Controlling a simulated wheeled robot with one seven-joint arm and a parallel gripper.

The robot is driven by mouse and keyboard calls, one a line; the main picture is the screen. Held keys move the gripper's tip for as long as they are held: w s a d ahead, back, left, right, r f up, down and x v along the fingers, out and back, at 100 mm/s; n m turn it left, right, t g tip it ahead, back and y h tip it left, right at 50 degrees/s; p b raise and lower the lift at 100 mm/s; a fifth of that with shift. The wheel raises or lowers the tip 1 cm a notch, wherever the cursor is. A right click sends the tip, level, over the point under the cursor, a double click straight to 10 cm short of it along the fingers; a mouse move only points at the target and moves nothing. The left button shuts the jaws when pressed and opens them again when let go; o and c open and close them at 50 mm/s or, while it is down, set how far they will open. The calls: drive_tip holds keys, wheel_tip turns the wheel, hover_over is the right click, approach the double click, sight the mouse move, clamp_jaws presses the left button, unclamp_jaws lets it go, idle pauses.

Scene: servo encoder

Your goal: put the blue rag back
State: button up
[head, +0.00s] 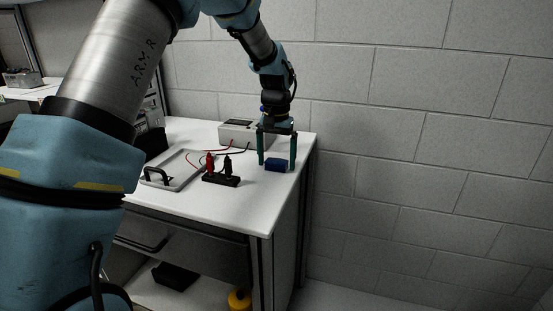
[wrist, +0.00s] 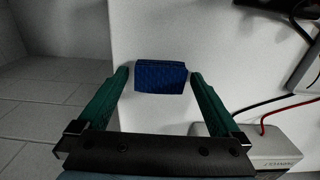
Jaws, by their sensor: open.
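The blue rag (head: 278,165) is a small dark blue folded block on the white bench top, near its right edge. In the wrist view the blue rag (wrist: 161,77) lies flat, just beyond and between my fingertips. My gripper (head: 276,165) points down over it with its two green fingers apart. In the wrist view my gripper (wrist: 160,73) is open, with a finger on each side of the rag and a visible gap to it. I cannot tell whether the fingertips reach down to the bench.
A block wall (head: 430,130) stands to the right.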

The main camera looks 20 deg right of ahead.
sight(276, 161)
wheel_tip(276, 161, up, 12)
drive_tip(key=b, duration=0.1)
drive_tip(key=shift+r, duration=0.15)
idle(0.3)
drive_tip(key=shift+a, duration=0.1)
idle(0.3)
